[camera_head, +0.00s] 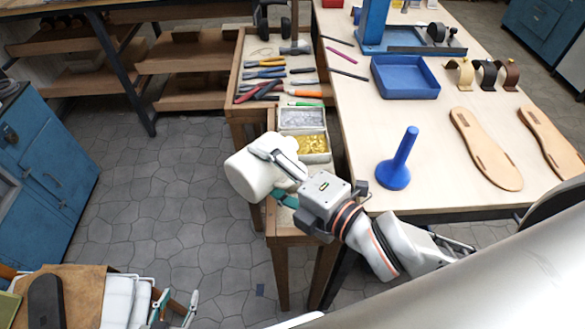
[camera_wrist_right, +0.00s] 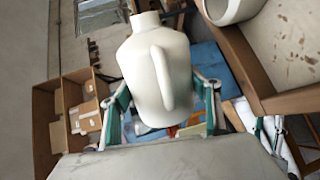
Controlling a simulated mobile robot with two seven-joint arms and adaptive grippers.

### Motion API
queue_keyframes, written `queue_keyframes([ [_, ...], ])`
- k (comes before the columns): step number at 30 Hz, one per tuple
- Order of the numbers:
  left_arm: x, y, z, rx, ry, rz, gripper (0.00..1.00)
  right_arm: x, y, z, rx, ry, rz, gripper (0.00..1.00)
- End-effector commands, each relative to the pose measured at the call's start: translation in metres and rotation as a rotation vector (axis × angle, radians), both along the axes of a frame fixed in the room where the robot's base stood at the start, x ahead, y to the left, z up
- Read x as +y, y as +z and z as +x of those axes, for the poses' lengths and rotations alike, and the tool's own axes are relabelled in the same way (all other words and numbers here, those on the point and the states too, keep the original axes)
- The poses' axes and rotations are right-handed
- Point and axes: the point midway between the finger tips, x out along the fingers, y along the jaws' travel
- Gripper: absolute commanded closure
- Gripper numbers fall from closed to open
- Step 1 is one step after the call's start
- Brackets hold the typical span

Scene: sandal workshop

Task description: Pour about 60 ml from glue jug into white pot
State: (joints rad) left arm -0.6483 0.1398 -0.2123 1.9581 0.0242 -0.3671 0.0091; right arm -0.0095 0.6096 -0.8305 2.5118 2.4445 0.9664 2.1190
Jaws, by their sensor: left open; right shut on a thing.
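The white glue jug (camera_head: 248,174) is in my right gripper (camera_head: 277,177), held at the left edge of the narrow wooden bench in the head view. In the right wrist view the jug (camera_wrist_right: 150,75) shows its neck and handle between the teal fingers. The jug looks tilted in the head view. A white open-topped pot (camera_wrist_right: 232,8) is cut off at the top of the wrist view, to the right of the jug and apart from it. In the head view the pot is hard to tell from the jug. No glue stream shows. My left gripper (camera_head: 174,311) is open and empty at bottom left.
The wooden bench holds pliers (camera_head: 262,74), markers and a metal bin of yellow pieces (camera_head: 311,144). The pale table carries a blue cone-shaped tool (camera_head: 399,162), a blue tray (camera_head: 405,77) and sandal soles (camera_head: 486,149). The floor (camera_head: 165,210) left of the bench is clear.

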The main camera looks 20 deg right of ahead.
Motion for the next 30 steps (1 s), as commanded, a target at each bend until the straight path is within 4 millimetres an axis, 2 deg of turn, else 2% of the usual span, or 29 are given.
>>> queue_keyframes([
  [30,0.0,0.013,0.003,-0.01,-0.001,-0.001,0.57,0.0,0.012,0.0,0.049,0.001,0.094,0.69],
])
